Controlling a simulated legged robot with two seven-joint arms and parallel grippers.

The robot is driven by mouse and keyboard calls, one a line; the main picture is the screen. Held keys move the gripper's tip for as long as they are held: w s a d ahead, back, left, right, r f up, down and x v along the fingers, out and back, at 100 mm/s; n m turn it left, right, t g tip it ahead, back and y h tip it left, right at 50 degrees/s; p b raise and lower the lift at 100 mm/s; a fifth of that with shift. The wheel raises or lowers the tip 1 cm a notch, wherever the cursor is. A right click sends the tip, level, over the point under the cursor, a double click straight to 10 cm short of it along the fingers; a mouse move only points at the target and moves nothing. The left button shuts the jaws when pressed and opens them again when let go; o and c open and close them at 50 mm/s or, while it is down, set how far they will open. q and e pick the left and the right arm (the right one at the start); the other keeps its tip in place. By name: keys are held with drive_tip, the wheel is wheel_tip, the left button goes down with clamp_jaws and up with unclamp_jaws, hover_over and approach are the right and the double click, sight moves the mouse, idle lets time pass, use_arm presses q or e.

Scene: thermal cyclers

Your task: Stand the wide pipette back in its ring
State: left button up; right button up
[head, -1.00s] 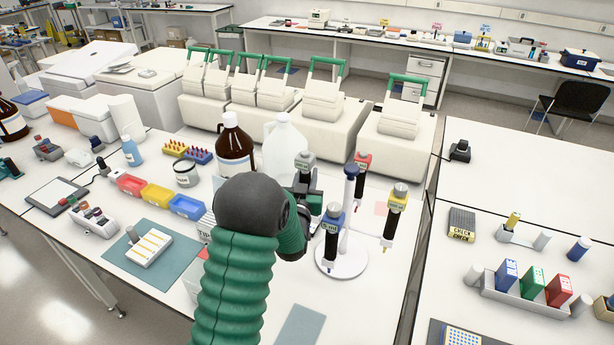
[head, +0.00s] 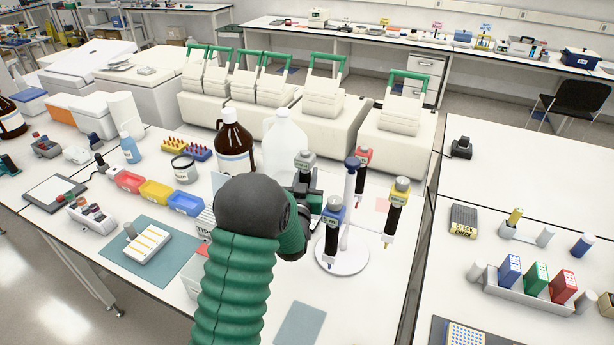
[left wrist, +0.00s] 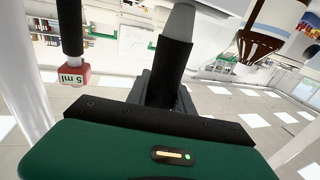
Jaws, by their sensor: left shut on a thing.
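The grey-topped pipette (head: 304,161) is upright at the left side of the pipette stand (head: 341,259). My left gripper (head: 309,197) is shut on it; in the left wrist view its dark handle (left wrist: 172,72) and grey part (left wrist: 181,20) show at the jaws. My forearm hides its lower part in the head view, and I cannot tell whether it sits in a ring. The red one shows a "5 ml" label (left wrist: 72,77). My right gripper is not in view.
A brown bottle (head: 233,140) and a white jug (head: 283,143) stand behind my left gripper. Coloured bins (head: 156,192) and a teal mat (head: 125,262) are to the left. The bench right of the stand is clear up to the gap between benches.

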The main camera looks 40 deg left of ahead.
use_arm(q)
drive_tip(key=shift+f, duration=0.1)
drive_tip(key=o, duration=0.8)
drive_tip(key=shift+o, duration=0.2)
drive_tip(key=shift+s+d, duration=0.15)
drive_tip(key=shift+s, duration=0.05)
drive_tip(key=p+v, duration=0.8)
drive_tip(key=v, duration=0.8)
drive_tip(key=shift+p, duration=0.4)
